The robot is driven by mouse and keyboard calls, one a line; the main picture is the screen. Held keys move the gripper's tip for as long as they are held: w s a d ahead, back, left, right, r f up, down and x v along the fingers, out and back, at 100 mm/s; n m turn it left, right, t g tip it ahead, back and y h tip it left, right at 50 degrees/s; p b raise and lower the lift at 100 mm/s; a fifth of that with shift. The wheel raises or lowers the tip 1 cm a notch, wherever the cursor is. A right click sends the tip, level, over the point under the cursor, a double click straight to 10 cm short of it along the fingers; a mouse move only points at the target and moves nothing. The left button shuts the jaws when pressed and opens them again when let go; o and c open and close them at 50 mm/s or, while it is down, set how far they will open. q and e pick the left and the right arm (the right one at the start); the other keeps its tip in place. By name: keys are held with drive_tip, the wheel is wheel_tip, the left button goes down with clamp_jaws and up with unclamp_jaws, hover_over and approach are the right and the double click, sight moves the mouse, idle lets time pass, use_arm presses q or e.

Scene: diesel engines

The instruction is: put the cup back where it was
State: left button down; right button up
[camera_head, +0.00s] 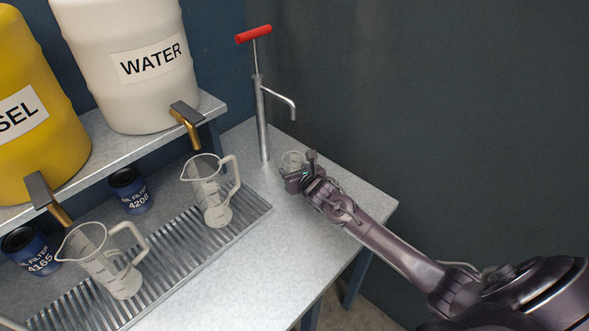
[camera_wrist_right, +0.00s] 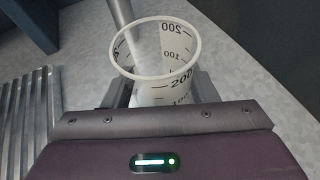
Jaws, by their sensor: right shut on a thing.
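The cup (camera_wrist_right: 157,78) is a small clear measuring cup with black marks at 100 and 200. In the head view the cup (camera_head: 292,160) is at the back of the metal table, just right of the hand pump, partly hidden by my gripper. My right gripper (camera_head: 303,176) is shut on the cup, which stands upright between its fingers. In the right wrist view the gripper (camera_wrist_right: 165,92) has a finger on each side of the cup. I cannot tell whether the cup's base touches the table. My left gripper is not in view.
The hand pump (camera_head: 262,110) with a red handle stands beside the cup. Two clear jugs (camera_head: 208,190) (camera_head: 103,262) stand on the slatted drain grate (camera_head: 165,268). Blue oil filters (camera_head: 130,190) and the WATER (camera_head: 130,65) and yellow (camera_head: 35,110) barrels are at left. The table's front right is clear.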

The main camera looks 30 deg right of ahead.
drive_tip(key=shift+f, duration=0.15)
drive_tip(key=o, duration=1)
drive_tip(key=shift+s+r, duration=0.15)
drive_tip(key=shift+r, duration=0.1)
drive_tip(key=b+v, duration=0.1)
drive_tip(key=v, duration=1)
drive_tip(key=shift+s+r, duration=0.1)
drive_tip(key=shift+s, duration=0.3)
